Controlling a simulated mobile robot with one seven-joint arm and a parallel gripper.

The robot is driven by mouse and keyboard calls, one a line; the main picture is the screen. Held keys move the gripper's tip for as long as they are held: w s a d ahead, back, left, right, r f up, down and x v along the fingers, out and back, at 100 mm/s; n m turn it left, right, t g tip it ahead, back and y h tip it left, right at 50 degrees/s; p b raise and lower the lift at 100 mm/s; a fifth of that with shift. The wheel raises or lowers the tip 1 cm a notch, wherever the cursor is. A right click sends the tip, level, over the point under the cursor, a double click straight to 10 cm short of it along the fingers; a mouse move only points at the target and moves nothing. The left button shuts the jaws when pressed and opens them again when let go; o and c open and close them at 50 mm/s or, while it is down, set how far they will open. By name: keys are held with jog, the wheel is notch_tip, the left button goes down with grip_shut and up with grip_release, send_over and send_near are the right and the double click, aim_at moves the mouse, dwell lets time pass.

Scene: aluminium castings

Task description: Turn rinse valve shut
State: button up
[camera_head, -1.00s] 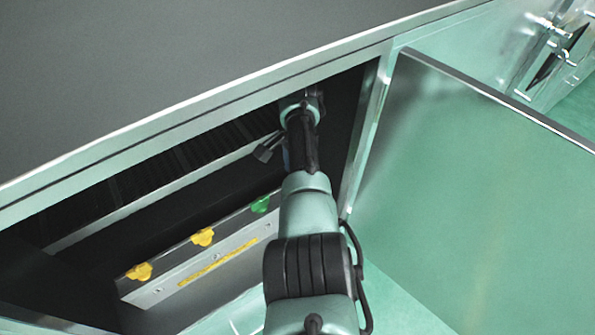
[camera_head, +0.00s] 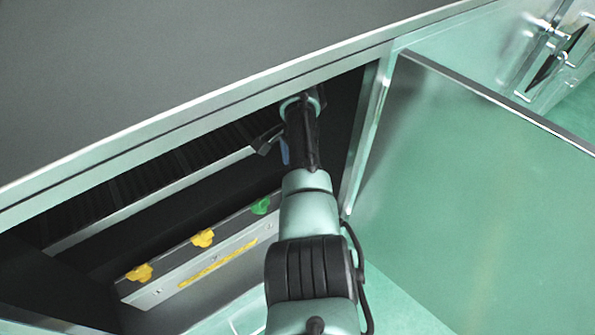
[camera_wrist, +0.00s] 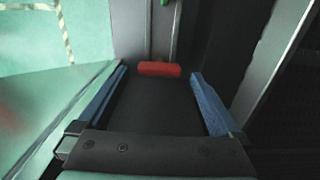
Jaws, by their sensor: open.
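My gripper (camera_wrist: 158,72) is open in the wrist view, with a blue pad on each finger. A red bar-shaped handle (camera_wrist: 160,69) lies ahead between the fingertips, apart from both pads as far as I can see. I cannot tell whether it is the rinse valve. In the head view, two yellow knobs (camera_head: 139,272) (camera_head: 203,238) and a green knob (camera_head: 261,206) sit along a metal panel in the open cabinet. My arm reaches into the cabinet right of them. The red handle is hidden there.
The cabinet's top edge (camera_head: 200,112) runs above my arm, and its right post (camera_head: 365,140) is close beside it. An open door panel (camera_head: 480,190) stands to the right. A yellow label strip (camera_head: 218,263) is on the metal panel.

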notch_tip(320, 180, up, 6)
jog(key=shift+f+b, duration=0.25)
jog(key=shift+b, duration=0.05)
jog(key=shift+s+f, duration=0.1)
dwell(0.3)
